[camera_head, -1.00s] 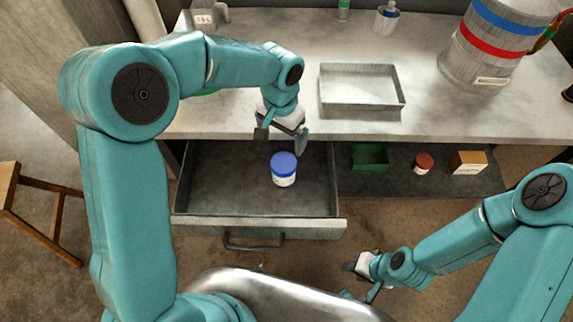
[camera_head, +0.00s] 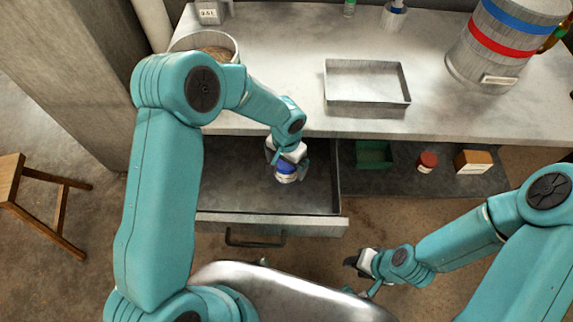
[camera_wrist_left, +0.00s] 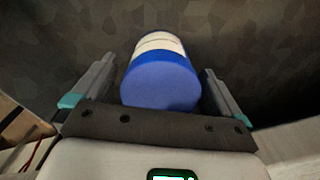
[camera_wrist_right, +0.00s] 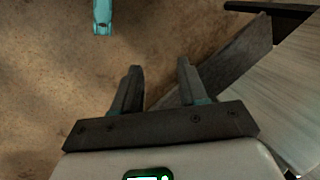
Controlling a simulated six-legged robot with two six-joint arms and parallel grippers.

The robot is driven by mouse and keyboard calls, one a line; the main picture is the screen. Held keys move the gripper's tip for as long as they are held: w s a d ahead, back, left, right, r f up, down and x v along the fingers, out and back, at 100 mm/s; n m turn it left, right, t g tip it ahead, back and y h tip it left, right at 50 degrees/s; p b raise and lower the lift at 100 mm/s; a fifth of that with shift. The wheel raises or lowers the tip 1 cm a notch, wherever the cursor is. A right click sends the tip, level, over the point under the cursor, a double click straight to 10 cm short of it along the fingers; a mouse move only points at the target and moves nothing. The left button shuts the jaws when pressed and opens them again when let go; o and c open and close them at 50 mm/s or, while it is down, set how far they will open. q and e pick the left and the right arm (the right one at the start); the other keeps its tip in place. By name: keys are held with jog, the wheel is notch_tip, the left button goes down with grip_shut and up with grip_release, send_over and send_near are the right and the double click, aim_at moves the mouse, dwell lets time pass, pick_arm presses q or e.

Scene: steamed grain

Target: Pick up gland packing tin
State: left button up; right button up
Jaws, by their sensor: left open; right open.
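The tin (camera_head: 286,177) with a blue lid and pale label stands in the open drawer (camera_head: 235,190). I take it to be the gland packing tin. My left gripper (camera_head: 288,166) is over it, pointing down, and partly hides it in the head view. In the left wrist view, the tin (camera_wrist_left: 160,80) sits between the two open fingers, with a gap visible on each side. My right gripper (camera_head: 356,264) is open and empty, low in front of the bench; the right wrist view shows bare floor between its fingers.
On the bench are an empty metal tray (camera_head: 367,102), a large striped canister (camera_head: 487,50) and a grain-filled pot (camera_head: 232,43). A shelf on the right holds a green box (camera_head: 373,154), a red-lidded jar (camera_head: 427,161) and a carton (camera_head: 473,161).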

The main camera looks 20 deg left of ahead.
pick_arm(q)
jog(key=shift+f, duration=0.85)
jog(key=c, duration=1.2)
jog(key=shift+w, duration=0.1)
jog(key=shift+c, duration=0.2)
